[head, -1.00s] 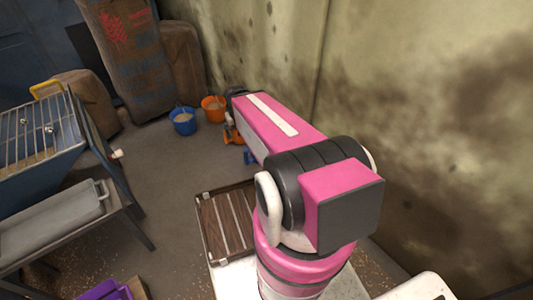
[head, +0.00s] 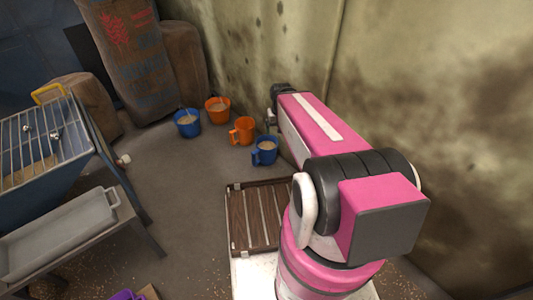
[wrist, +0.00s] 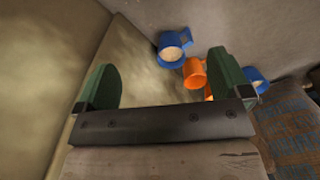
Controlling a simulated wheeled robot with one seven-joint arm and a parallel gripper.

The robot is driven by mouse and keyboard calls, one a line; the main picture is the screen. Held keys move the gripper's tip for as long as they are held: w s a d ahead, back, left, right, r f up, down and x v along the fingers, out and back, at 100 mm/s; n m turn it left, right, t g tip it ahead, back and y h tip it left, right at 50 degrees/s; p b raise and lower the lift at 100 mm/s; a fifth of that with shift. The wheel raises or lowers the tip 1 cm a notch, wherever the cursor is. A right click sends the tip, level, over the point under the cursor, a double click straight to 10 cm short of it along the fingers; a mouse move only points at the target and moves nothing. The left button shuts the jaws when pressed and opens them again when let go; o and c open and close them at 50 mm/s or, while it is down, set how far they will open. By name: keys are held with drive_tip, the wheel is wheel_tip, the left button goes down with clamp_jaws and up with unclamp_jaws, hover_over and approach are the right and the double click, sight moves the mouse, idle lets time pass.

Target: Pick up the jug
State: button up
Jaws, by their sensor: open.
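Two jugs with side handles stand on the floor by the wall. One is blue (head: 265,152) and the other orange (head: 241,131); both look to have pale contents. In the wrist view the blue jug (wrist: 172,50) is at top centre, and the orange jug (wrist: 194,74) is below and right of it. My gripper (wrist: 162,65) is open, its two green fingers apart with nothing held between them. The blue jug shows beyond the gap, apart from the fingers.
A blue bucket (head: 187,124) and an orange bucket (head: 217,110) stand behind the jugs. Sacks (head: 135,55) lean at the back. A stained wall (head: 420,120) bounds the right. A slatted wooden panel (head: 254,220) lies in front. A bench with a grey tray (head: 60,232) stands left.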

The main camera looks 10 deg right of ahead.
idle(0.3)
drive_tip(key=shift+c, duration=0.4)
drive_tip(key=n+t, duration=0.1)
drive_tip(key=n, duration=0.6)
hover_over(256, 152)
drive_tip(key=s, duration=0.1)
wheel_tip(256, 152, down, 32)
drive_tip(key=shift+y, duration=0.5)
drive_tip(key=f, duration=0.6)
drive_tip(key=shift+w+d+f, duration=0.15)
drive_tip(key=shift+w, duration=0.1)
drive_tip(key=f, duration=0.2)
drive_tip(key=w+f, duration=0.1)
drive_tip(key=f, duration=0.2)
clamp_jaws()
drive_tip(key=shift+r, duration=0.1)
